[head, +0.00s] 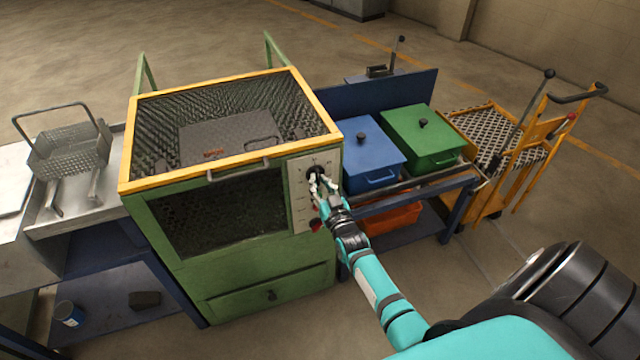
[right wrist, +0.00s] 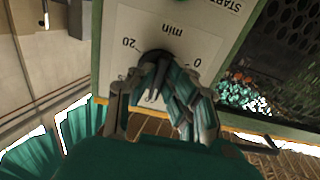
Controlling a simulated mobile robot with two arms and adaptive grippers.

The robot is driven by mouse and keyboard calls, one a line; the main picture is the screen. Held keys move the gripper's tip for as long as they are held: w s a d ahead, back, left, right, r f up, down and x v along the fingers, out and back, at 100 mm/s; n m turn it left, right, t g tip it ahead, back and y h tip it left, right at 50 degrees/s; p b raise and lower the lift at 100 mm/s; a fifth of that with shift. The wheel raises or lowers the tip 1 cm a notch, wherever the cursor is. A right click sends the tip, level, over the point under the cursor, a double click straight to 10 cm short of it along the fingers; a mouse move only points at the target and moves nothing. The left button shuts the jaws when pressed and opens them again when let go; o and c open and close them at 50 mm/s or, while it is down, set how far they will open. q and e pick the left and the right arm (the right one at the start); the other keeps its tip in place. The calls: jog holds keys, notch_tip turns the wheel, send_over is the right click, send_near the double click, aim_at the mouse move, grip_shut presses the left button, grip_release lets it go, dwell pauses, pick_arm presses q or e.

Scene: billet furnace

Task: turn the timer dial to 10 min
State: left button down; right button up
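The timer dial (head: 316,170) is a dark round knob on the pale control panel (head: 301,206) at the front right of the green furnace (head: 240,270). In the right wrist view the dial (right wrist: 154,56) is mostly covered by my fingers, so its pointer cannot be read. The panel there shows "min", "20" and "0", appearing upside down. My right gripper (head: 323,184) is at the dial. In the right wrist view its fingertips (right wrist: 160,75) come together around the knob and look shut on it. My left gripper is not in view.
Below the dial the panel has more controls. A blue box (head: 368,150) and a green box (head: 422,138) with lids stand on a bench to the right. An orange bin (head: 392,217) sits under it. A yellow cart (head: 530,150) stands farther right. A wire basket (head: 68,152) is at left.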

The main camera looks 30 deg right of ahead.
jog(key=o, duration=0.4)
jog(key=v, duration=1.2)
jog(key=shift+s+f, duration=0.1)
jog(key=shift+f, duration=0.05)
jog(key=s+a+f+n+g+y, duration=0.1)
jog(key=s+a+f+g, duration=0.3)
jog(key=f, duration=0.6)
jog(key=s+a+f+n+g+y, duration=0.1)
jog(key=s+a+f+g+y, duration=0.3)
jog(key=f, duration=0.6)
jog(key=s+a+f+n+g+h, duration=0.1)
jog(key=s+a+f, duration=0.1)
jog(key=s+f, duration=0.55)
jog(key=s+f+g, duration=0.2)
jog(key=s+f, duration=0.3)
jog(key=s, duration=0.3)
jog(key=s+f+n+g, duration=0.1)
jog(key=s+f+g, duration=0.2)
jog(key=s, duration=0.5)
jog(key=s+a+f+n+g, duration=0.1)
jog(key=s+f+g, duration=0.1)
jog(key=s+f, duration=0.4)
jog(key=shift+s+f, duration=0.15)
jog(key=shift+s, duration=0.55)
jog(key=shift+s+f, duration=0.2)
jog(key=shift+s, duration=0.5)
